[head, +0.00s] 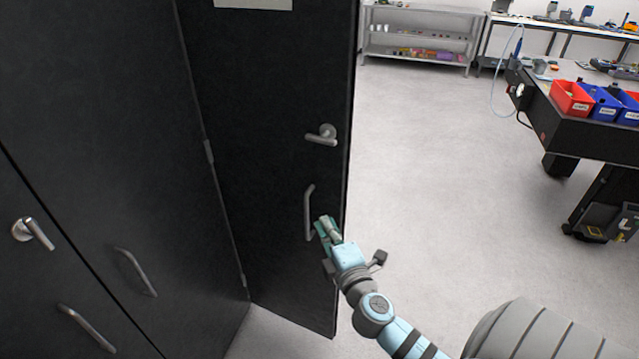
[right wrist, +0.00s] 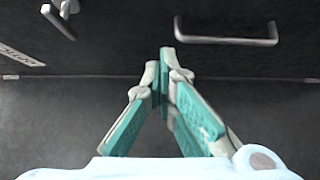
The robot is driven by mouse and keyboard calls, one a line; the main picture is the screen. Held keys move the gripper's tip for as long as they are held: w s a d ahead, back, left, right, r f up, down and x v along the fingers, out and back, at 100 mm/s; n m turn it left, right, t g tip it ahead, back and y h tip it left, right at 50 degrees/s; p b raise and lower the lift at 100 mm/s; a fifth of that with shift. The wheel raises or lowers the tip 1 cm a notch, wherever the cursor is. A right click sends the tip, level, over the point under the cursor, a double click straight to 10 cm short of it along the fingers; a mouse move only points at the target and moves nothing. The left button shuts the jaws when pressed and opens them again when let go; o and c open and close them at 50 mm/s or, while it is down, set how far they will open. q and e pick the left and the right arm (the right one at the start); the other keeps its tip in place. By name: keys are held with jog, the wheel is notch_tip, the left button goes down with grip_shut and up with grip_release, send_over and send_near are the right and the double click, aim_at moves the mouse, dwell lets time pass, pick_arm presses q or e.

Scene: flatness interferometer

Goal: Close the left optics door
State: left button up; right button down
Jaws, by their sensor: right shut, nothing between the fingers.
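A tall black door (head: 270,90) stands swung open, its hinges on the left joining it to a black panel. It carries a lever handle (head: 322,136) and, below it, a vertical grey pull handle (head: 309,205). My right gripper (head: 323,226) is shut and empty, beside the lower end of the pull handle, near the door's free edge. In the right wrist view its fingertips (right wrist: 166,62) meet in front of the dark door, next to the pull handle (right wrist: 228,40), not around it. I cannot tell whether they touch the door. My left gripper is not in view.
Another black panel with a lever (head: 33,233) and pull handles (head: 84,328) fills the left. Open grey floor (head: 430,170) lies right of the door. A dark table with red (head: 570,98) and blue bins stands at right, shelving (head: 418,32) at the back.

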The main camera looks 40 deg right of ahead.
send_near(313, 179)
jog(key=w+a, duration=0.2)
jog(key=w, duration=0.1)
jog(key=shift+w+d, duration=0.35)
jog(key=shift+d, duration=0.55)
jog(key=shift+w+d, duration=0.3)
jog(key=shift+d, duration=0.6)
jog(key=shift+w, duration=0.1)
